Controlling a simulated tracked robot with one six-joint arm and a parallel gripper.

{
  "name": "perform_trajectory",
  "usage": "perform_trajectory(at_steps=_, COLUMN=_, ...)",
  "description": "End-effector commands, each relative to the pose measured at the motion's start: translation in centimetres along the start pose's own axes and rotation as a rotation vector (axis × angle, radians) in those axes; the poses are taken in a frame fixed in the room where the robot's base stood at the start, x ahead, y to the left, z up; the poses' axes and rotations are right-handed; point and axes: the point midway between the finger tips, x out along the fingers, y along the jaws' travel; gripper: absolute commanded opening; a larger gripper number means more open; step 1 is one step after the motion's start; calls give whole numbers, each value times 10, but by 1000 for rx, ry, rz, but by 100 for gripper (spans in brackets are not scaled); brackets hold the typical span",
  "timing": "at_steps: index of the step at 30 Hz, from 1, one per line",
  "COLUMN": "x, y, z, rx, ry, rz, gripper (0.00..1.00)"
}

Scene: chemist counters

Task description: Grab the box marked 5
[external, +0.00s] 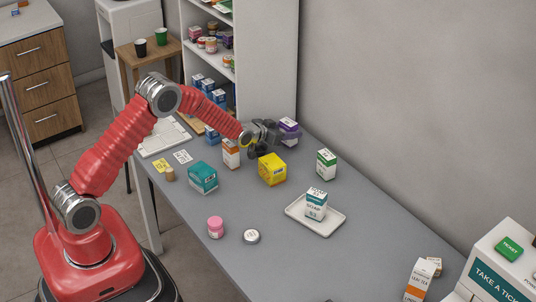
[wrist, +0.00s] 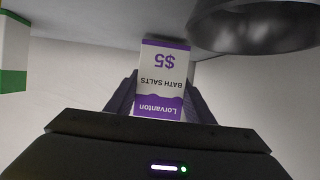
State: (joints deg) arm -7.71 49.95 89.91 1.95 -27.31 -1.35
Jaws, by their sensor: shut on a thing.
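The box marked $5 (wrist: 165,62) is white and purple and reads "Bath Salts", upside down in the wrist view. In the external view the purple and white box (external: 290,127) is at the back of the counter, near the wall. My gripper (external: 277,136) reaches it from the left. In the wrist view my gripper (wrist: 160,104) has one finger on each side of the box and is shut on it. I cannot tell whether the box's base touches the counter.
A yellow box (external: 272,170), an orange and white box (external: 231,153) and a teal box (external: 203,178) stand nearby on the counter. A green and white box (external: 326,163) stands to the right. A soap box (external: 316,206) sits on a white tray (external: 299,222).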

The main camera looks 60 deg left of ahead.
Motion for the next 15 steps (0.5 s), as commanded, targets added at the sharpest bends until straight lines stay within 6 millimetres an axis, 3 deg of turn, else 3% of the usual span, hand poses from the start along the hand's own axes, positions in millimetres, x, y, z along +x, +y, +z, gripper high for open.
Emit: perform_trajectory(at_steps=15, x=-31, y=0, z=-76, rx=0, ry=4, rz=0, gripper=25)
